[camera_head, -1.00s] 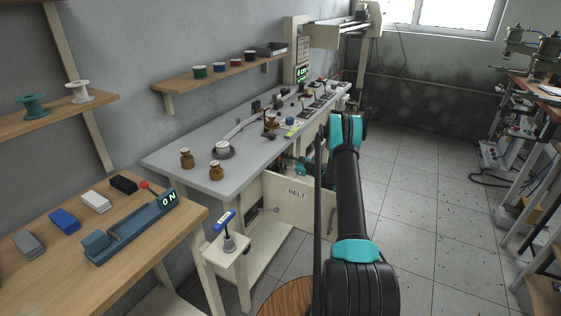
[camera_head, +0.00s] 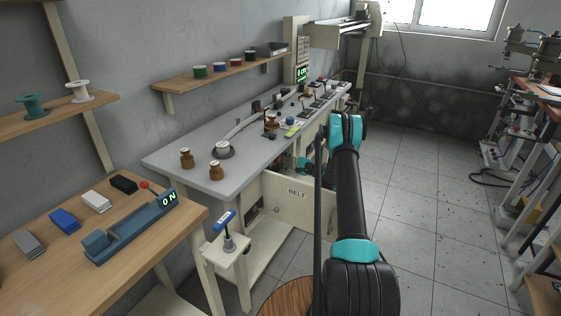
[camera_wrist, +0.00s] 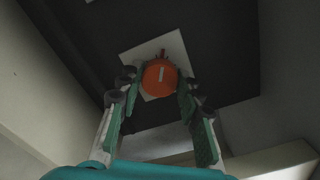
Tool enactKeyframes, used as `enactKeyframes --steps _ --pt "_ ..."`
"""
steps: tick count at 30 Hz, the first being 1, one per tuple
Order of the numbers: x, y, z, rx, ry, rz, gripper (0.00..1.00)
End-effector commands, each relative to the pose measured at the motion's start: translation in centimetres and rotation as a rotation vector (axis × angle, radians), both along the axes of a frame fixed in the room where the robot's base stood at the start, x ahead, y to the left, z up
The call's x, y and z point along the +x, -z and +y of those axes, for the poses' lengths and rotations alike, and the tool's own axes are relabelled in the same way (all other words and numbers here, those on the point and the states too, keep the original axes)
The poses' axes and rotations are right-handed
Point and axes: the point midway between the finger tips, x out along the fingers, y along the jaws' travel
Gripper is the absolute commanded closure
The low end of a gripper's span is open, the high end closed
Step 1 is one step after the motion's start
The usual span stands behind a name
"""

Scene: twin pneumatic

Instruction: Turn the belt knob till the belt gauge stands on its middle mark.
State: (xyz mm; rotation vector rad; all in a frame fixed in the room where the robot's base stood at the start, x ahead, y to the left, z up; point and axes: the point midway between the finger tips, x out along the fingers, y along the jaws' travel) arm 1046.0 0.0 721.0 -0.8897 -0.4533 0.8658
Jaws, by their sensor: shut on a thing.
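The belt knob (camera_wrist: 160,78) is a round orange knob with a white line on its face, standing nearly upright in the wrist view. It sits in front of a pale square plate (camera_wrist: 140,57) on a dark panel. My gripper (camera_wrist: 158,90) has its two green fingers on either side of the knob and is shut on it. A small reddish mark shows on the plate just above the knob. I cannot make out the gauge scale or its reading.
A stand with a blue-handled tool (camera_head: 226,222) is at the front left. Pale walls flank the dark panel closely in the wrist view.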

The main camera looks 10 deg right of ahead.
Motion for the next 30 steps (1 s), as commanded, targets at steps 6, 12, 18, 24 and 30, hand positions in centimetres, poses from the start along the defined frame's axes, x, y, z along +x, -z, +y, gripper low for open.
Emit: enactKeyframes --steps 6,12,18,24,30 --pt "-0.07 0.06 -0.03 -0.006 -0.001 -0.007 0.94" --pt "-0.08 0.07 -0.03 -0.006 -0.001 -0.006 0.94" --pt "-0.06 0.05 -0.02 -0.005 -0.001 -0.006 0.44" --pt "-0.03 0.03 0.00 -0.005 -0.001 -0.006 0.44" --pt "-0.41 0.02 -0.60 -0.005 0.001 -0.006 0.44"
